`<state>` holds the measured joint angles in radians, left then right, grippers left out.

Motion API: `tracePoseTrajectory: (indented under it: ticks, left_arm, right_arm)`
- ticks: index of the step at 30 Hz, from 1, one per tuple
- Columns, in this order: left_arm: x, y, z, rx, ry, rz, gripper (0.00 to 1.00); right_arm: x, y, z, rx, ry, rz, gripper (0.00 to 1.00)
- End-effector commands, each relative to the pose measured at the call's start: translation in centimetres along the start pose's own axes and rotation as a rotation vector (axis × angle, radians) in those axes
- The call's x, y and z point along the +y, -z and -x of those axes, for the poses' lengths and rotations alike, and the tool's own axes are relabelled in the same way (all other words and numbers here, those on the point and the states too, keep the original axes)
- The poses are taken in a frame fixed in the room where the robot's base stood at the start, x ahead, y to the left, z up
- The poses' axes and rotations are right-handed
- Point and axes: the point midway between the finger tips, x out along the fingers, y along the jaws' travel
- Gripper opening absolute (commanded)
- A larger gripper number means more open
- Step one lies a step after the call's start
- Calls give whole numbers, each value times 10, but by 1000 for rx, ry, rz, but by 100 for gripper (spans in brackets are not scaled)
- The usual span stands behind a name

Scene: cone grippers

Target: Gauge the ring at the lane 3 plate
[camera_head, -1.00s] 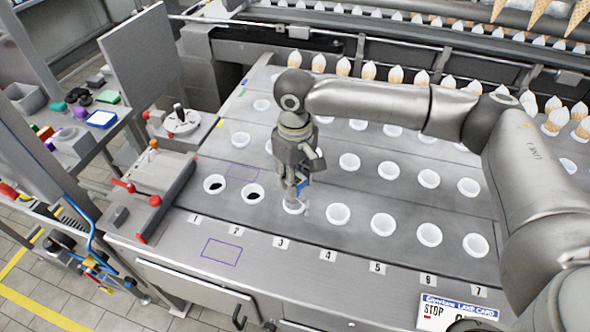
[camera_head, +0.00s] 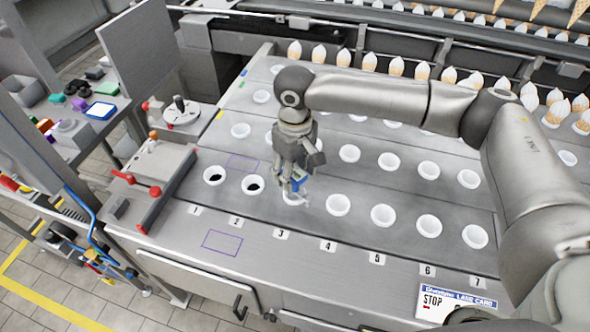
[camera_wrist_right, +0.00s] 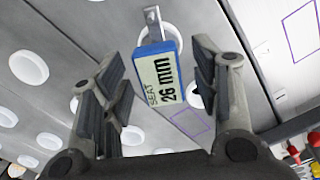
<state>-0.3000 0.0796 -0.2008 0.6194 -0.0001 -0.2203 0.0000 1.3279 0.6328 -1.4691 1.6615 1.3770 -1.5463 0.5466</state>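My right gripper (camera_head: 293,186) points down over the lane 3 plate, the third white ring (camera_head: 292,199) in the front row, behind the number 3 label (camera_head: 281,234). In the right wrist view the gauge (camera_wrist_right: 163,82) reads "SEAT 26 mm", between the two fingers (camera_wrist_right: 160,85). Its metal end (camera_wrist_right: 153,20) extends over the white ring (camera_wrist_right: 174,45). The gripper and gauge hide part of that ring; I cannot tell how deep the metal end sits. My left gripper is not in view.
White rings stand close by in lanes 2 (camera_head: 253,185) and 4 (camera_head: 337,205); those in lanes 1 and 2 have dark centres. A purple outlined square (camera_head: 222,241) on the front ledge is empty.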

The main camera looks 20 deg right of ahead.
Motion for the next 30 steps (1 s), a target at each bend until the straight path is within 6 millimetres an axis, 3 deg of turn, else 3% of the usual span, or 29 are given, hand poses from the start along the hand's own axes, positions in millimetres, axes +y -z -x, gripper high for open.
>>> tracePoseTrajectory:
  ticks: [6,10,24,30]
  left_arm:
    - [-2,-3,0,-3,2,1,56]
    - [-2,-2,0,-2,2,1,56]
    - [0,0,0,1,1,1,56]
    - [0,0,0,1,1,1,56]
  right_arm:
    - [0,0,0,-1,0,0,56]
    - [0,1,10,2,1,0,56]
    - [0,1,101,2,0,1,56]
    - [0,0,118,0,1,0,56]
